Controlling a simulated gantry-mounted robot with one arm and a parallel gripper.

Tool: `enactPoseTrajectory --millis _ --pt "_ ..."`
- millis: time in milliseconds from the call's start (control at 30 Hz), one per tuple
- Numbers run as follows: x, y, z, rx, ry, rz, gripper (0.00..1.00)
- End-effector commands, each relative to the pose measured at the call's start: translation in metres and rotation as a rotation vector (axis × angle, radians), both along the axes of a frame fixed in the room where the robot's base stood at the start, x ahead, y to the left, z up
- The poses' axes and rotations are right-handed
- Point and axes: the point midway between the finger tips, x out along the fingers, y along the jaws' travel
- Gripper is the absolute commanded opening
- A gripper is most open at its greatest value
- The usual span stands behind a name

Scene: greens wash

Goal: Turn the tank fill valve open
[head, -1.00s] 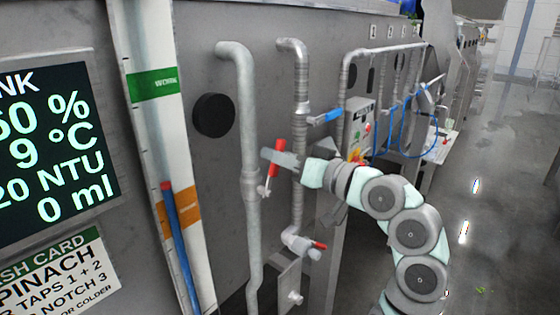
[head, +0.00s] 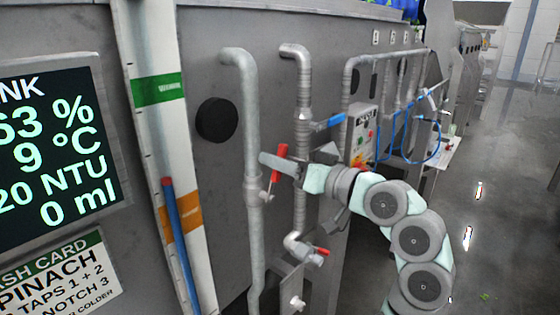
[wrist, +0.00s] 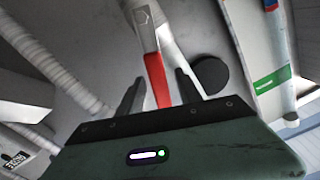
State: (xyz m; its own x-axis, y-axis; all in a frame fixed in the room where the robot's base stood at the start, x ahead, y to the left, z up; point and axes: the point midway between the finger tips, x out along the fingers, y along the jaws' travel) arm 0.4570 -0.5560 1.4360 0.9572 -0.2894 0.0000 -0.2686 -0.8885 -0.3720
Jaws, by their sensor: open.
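A valve with a red lever (head: 279,164) sits on the left grey pipe (head: 250,110) in the head view. The lever stands roughly upright, leaning slightly. My gripper (head: 287,160) reaches it from the right, with a finger beside the lever. In the wrist view the red lever (wrist: 157,80) lies between the two dark fingers of my gripper (wrist: 158,90), with gaps on both sides. The fingers are apart and do not grip it. No label on this valve is legible.
A blue-handled valve (head: 329,121) is on the right pipe, with another red-handled valve (head: 319,251) lower down. A tank display (head: 58,142) reads 63 %. A level gauge (head: 160,120) and a black disc (head: 216,120) are at left. Open floor lies at right.

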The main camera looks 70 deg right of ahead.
Motion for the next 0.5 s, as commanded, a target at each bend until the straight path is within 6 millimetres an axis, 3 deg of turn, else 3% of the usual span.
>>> enactPoseTrajectory --millis 167,500 --pt "-0.013 0.002 0.000 0.000 -0.001 -0.004 0.42" --pt "-0.076 0.021 0.000 0.001 0.000 -0.004 0.42"
